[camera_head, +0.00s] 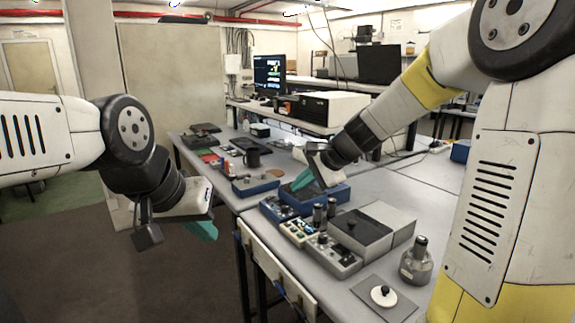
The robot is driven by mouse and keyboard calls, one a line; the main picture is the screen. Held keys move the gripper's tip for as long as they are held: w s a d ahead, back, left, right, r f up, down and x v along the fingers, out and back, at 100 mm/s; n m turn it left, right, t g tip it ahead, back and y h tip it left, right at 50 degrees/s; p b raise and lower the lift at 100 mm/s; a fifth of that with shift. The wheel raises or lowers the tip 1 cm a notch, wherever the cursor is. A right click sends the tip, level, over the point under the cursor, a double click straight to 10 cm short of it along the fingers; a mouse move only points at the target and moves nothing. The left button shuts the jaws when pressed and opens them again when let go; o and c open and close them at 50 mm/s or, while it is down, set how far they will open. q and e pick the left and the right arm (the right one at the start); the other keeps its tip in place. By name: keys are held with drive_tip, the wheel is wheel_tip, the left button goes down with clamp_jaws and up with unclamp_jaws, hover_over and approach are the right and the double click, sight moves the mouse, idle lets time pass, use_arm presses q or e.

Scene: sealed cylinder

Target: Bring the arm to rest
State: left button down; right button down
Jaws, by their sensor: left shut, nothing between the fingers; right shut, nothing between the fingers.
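My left gripper (203,230) hangs at the left, in front of the table's left edge and over the dark floor. Its teal fingertips are shut and empty, pointing down and to the right. My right gripper (300,182) reaches over the table from the right, with its arm stretched across the workspace. Its teal fingertips are shut and empty, low over a blue open box (325,194). I cannot tell whether the fingertips touch the box.
The grey table (440,185) holds a grey box (372,232), a metal flask (415,262), a white disc with a black knob (383,296), small dark cylinders (318,216) and a control unit (334,255). A monitor (269,74) is behind.

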drive_tip(key=s+d+r+n+h, duration=0.1)
drive_tip(key=s+d+n, duration=0.2)
drive_tip(key=s, duration=0.5)
drive_tip(key=s+d+r+n+h, duration=0.1)
drive_tip(key=s+d+n, duration=0.3)
drive_tip(key=s, duration=0.4)
drive_tip(key=s+d+r+n+h, duration=0.1)
drive_tip(key=s+d+n, duration=0.3)
drive_tip(key=s, duration=0.4)
drive_tip(key=shift+s+h, duration=0.15)
drive_tip(key=shift+h, duration=0.65)
